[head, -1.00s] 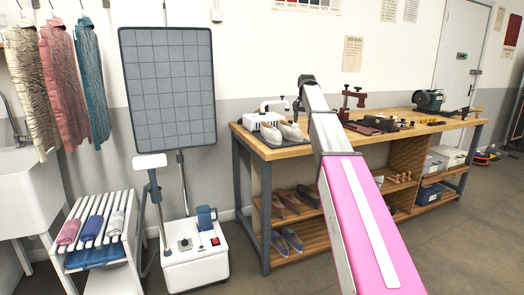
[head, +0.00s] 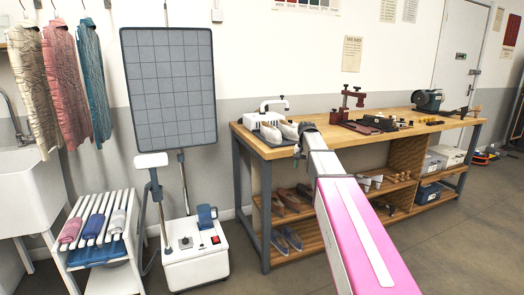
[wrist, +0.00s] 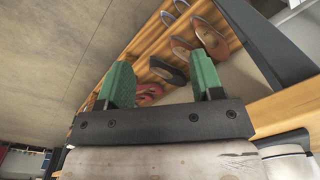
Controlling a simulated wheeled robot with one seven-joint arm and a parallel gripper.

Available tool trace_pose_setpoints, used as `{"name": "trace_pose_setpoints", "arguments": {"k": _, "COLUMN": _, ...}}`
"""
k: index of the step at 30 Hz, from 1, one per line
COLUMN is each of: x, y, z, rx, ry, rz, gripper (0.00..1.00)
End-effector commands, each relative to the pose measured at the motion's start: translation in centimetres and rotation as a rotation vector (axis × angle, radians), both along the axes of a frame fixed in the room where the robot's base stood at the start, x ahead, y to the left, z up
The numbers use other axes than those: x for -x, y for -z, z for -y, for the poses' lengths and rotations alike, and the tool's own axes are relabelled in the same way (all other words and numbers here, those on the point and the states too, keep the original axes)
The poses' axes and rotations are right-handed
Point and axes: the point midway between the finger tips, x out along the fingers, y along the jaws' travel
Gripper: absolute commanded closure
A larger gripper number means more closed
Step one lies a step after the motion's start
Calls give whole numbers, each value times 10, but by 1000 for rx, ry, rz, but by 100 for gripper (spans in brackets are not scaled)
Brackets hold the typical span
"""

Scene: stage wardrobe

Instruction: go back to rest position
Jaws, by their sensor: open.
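My gripper shows in the wrist view (wrist: 162,78), its two green fingers spread wide with nothing between them. Beyond the fingers are shelves with dark and reddish shoes (wrist: 207,38). In the head view, my arm reaches from the lower right to the front edge of the wooden workbench (head: 345,142). The fingers are too small to make out there, and I cannot tell whether the arm's end touches anything.
A white steamer unit (head: 196,262) with a tall grey panel (head: 168,85) stands left of the bench. A slatted white rack (head: 98,232) holds rolled cloths. Garments (head: 95,85) hang above it. A red press (head: 347,103) and a blue-grey machine (head: 428,99) stand on the bench.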

Motion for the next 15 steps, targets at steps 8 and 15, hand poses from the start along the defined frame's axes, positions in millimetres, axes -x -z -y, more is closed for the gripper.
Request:
{"name": "trace_pose_setpoints", "arguments": {"k": 8, "x": 107, "y": 117, "z": -2, "rx": 12, "ry": -85, "rz": -5, "gripper": 40}}
{"name": "trace_pose_setpoints", "arguments": {"k": 15, "x": 199, "y": 191, "z": -3, "rx": 22, "ry": -159, "rz": -6, "gripper": 40}}
